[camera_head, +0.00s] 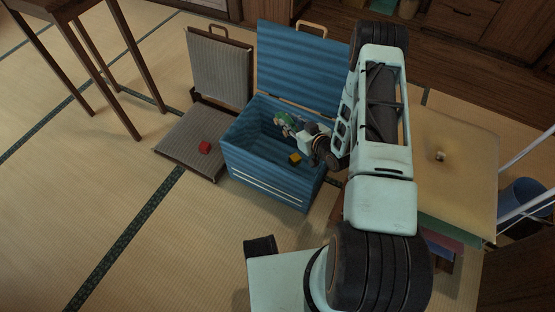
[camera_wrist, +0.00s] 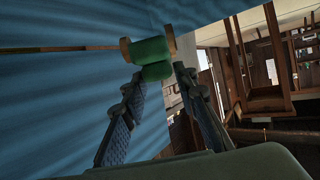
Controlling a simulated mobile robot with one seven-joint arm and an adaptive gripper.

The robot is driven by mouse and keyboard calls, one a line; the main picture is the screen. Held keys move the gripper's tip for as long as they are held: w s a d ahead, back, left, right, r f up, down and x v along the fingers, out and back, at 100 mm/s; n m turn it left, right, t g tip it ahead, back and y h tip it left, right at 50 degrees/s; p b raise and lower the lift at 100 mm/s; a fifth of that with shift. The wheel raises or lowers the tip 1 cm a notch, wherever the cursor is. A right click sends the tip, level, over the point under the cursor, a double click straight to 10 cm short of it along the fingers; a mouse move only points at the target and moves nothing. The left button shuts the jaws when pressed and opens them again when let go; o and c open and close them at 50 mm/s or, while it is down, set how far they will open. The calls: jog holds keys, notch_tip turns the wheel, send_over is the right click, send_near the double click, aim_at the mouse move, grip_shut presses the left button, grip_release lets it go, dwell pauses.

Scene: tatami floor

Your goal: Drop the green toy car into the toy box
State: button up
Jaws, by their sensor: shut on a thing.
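The green toy car (camera_wrist: 150,50) is between the fingertips of my gripper (camera_wrist: 158,78) in the wrist view. It is green with tan wheels. In the head view the green car (camera_head: 285,119) shows small at the end of my gripper (camera_head: 288,124), over the opening of the toy box (camera_head: 262,178). The toy box is blue, and its lid (camera_head: 300,62) stands raised at the back. My gripper is shut on the car. Whether the car touches the box's inside cannot be told.
A yellow block (camera_head: 294,159) shows at the box's front right. A red block (camera_head: 204,147) lies on a low legless chair (camera_head: 180,138) left of the box. A wooden table (camera_head: 75,45) stands at the back left. Tatami at the left front is clear.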

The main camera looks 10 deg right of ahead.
jog(key=o, duration=1.2)
jog(key=shift+o, duration=0.2)
jog(key=v, duration=1.2)
jog(key=shift+w+r, duration=0.1)
